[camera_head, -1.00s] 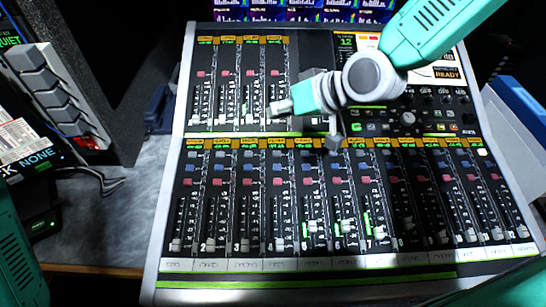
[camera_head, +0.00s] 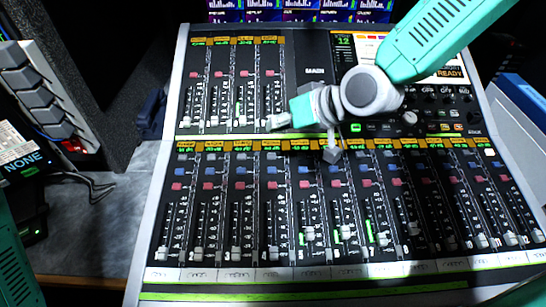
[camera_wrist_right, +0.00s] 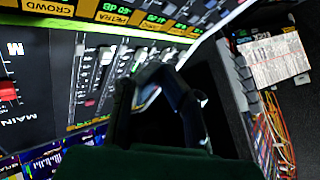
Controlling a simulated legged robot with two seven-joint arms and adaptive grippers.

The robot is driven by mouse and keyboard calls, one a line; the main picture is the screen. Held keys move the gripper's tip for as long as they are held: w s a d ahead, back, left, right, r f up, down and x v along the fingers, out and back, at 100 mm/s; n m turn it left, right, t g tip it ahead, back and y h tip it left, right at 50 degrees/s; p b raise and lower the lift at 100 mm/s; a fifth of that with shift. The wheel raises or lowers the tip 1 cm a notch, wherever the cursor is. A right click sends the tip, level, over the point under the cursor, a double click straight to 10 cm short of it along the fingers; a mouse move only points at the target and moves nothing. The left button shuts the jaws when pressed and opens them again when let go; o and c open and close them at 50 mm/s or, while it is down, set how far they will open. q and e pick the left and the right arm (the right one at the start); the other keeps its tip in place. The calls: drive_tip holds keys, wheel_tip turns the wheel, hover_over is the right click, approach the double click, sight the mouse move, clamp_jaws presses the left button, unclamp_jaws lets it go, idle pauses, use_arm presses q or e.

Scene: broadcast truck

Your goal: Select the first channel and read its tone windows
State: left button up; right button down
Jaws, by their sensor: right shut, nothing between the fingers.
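The mixing console (camera_head: 152,220) fills the middle of the head view, with four upper strips and a longer lower bank. The leftmost lower strip has a lit yellow-green label window (camera_head: 184,146), a red button (camera_head: 177,186) and a fader (camera_head: 170,250). The small writing is unreadable. A display at the top right (camera_head: 344,41) shows "12".
A rack with grey slanted blocks (camera_head: 38,88) stands left of the console. Bare grey desk (camera_head: 95,235) lies between them, with a cable (camera_head: 92,184). Meter screens (camera_head: 300,10) line the back. A blue-edged case (camera_head: 520,105) sits at the right.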

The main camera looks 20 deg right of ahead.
sight(273, 157)
drive_tip(key=f+b, duration=0.2)
drive_tip(key=f, duration=0.1)
drive_tip(key=shift+w+d, duration=0.15)
drive_tip(key=shift+d, duration=0.05)
drive_tip(key=f+b, duration=0.1)
drive_tip(key=a+f+b, duration=0.1)
drive_tip(key=f, duration=0.1)
drive_tip(key=shift+w+a+b, duration=0.25)
drive_tip(key=shift+a+b, duration=0.05)
drive_tip(key=shift+b, duration=0.1)
drive_tip(key=shift+w+a+f+b, duration=0.1)
drive_tip(key=shift+f+b, duration=0.2)
drive_tip(key=shift+f, duration=0.2)
drive_tip(key=shift+d+f, duration=0.1)
drive_tip(key=shift+d, duration=0.75)
drive_tip(key=shift+a, duration=0.7)
drive_tip(key=shift+d, duration=0.6)
drive_tip(key=shift+a, duration=0.15)
